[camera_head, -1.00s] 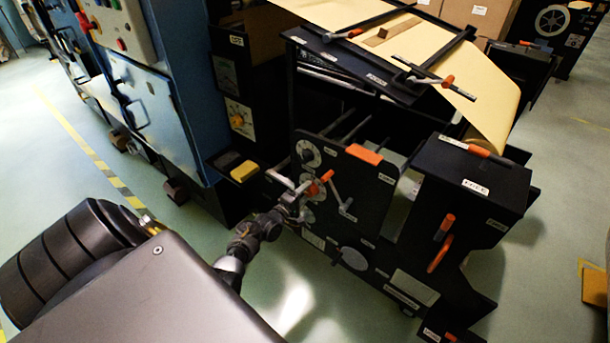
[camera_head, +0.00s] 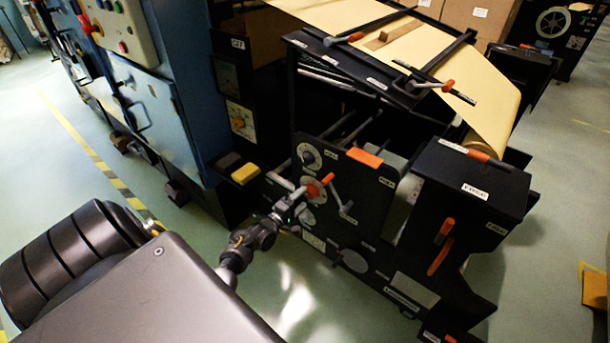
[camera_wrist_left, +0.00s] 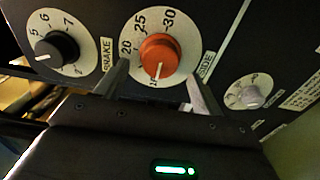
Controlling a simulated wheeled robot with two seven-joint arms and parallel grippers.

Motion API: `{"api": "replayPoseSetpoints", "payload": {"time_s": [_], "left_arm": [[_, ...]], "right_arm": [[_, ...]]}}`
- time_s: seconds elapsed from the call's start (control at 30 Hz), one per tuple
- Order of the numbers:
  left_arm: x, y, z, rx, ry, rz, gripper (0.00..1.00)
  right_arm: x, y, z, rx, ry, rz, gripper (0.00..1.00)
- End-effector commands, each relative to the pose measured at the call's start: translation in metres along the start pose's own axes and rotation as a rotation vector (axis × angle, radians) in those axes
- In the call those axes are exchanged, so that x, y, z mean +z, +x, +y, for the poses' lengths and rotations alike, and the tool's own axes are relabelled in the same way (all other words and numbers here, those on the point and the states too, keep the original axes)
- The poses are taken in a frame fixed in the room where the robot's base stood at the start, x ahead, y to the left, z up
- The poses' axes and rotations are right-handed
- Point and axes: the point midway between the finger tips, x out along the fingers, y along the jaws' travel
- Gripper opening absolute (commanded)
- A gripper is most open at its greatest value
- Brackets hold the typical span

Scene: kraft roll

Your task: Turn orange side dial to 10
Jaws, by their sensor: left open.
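The orange side dial (camera_wrist_left: 160,58) is a round knob on a pale scale plate, with 20, 25 and 30 readable and a SIDE label beside it. Its white pointer line aims down in the left wrist view, at a small number near the plate's lower edge that I cannot read surely. My left gripper (camera_wrist_left: 160,90) is open, with one finger at each side of the dial's lower part, apart from the knob. In the head view my left gripper (camera_head: 291,208) is at the black machine's dial panel, just below and left of the orange dial (camera_head: 313,190). My right gripper is not in view.
A black knob (camera_wrist_left: 57,50) with a 5, 6, 7 scale sits left of the dial; a small grey knob (camera_wrist_left: 245,95) sits right. A crank with an orange handle (camera_head: 327,179) juts out close to the dial. A blue cabinet (camera_head: 155,115) stands left; floor is open in front.

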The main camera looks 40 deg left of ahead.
Motion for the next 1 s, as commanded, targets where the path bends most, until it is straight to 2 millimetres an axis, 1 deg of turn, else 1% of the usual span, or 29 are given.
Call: {"api": "replayPoseSetpoints", "payload": {"time_s": [0.03,0.2,0.3,0.4,0.57,1.0], "left_arm": [[0.001,-0.013,0.001,-0.002,-0.001,0.000,0.68],[0.000,-0.045,0.001,-0.001,0.001,0.000,0.68],[0.000,-0.060,0.001,-0.001,0.000,0.000,0.68],[0.000,-0.070,0.001,0.000,0.000,-0.001,0.68],[0.000,-0.077,0.001,0.001,0.000,-0.001,0.68],[0.000,-0.077,0.000,0.001,0.000,0.000,0.68]], "right_arm": [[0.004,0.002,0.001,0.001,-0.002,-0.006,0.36],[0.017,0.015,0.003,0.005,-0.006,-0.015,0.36],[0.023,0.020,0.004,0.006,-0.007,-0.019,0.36],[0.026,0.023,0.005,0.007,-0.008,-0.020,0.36],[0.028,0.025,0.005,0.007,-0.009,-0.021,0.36],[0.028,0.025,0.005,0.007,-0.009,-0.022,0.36]]}}
